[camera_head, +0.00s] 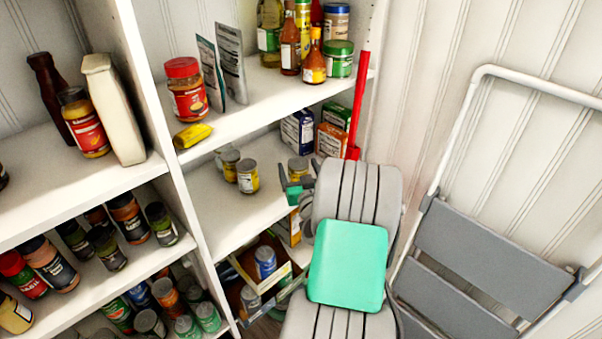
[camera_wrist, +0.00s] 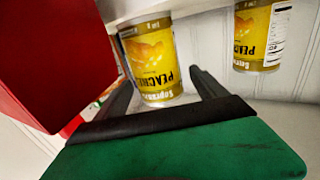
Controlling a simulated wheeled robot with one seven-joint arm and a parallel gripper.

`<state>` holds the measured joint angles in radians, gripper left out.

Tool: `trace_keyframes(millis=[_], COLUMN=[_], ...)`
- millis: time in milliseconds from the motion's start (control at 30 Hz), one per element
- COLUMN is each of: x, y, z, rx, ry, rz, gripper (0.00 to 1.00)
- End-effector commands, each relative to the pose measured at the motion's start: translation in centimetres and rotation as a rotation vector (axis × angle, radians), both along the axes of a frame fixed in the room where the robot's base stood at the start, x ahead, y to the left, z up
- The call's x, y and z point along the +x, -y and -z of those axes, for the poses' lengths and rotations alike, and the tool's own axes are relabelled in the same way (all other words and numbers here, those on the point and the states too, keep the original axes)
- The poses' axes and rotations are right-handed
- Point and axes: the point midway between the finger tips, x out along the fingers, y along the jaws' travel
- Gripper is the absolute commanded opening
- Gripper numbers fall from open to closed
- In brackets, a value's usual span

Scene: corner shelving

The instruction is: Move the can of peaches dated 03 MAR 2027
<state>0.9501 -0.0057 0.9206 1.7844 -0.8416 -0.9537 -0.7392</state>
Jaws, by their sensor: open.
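A yellow can of peaches (camera_head: 298,168) stands on the middle shelf, near its front right. Another yellow peach can (camera_wrist: 262,38) shows at the right of the wrist view. Two similar cans, a front one (camera_head: 247,177) and a rear one (camera_head: 230,165), stand further left. No date is legible.
Boxes (camera_head: 298,130) stand behind the can by the wall. A red pole (camera_head: 359,105) rises close right of my gripper. A large red surface (camera_wrist: 50,60) fills the wrist view's left. A grey folding step stool (camera_head: 470,255) leans at right. Shelf between the cans is clear.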

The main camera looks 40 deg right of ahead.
Motion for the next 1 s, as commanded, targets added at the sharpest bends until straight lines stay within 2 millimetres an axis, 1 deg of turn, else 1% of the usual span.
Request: trace_keyframes(millis=[33,100,233,567,1000], x=[0.8,1.7,2.8,3.0,3.0], y=[0.3,0.8,1.5,1.7,1.7], z=[-0.2,-0.2,-0.1,0.0,0.0], rx=[0.0,0.0,0.0,-0.001,0.0], ry=[-0.001,-0.002,0.0,0.0,0.0], rz=[-0.003,-0.002,-0.001,0.001,0.001], gripper=[0.81,0.81,0.81,0.8,0.44])
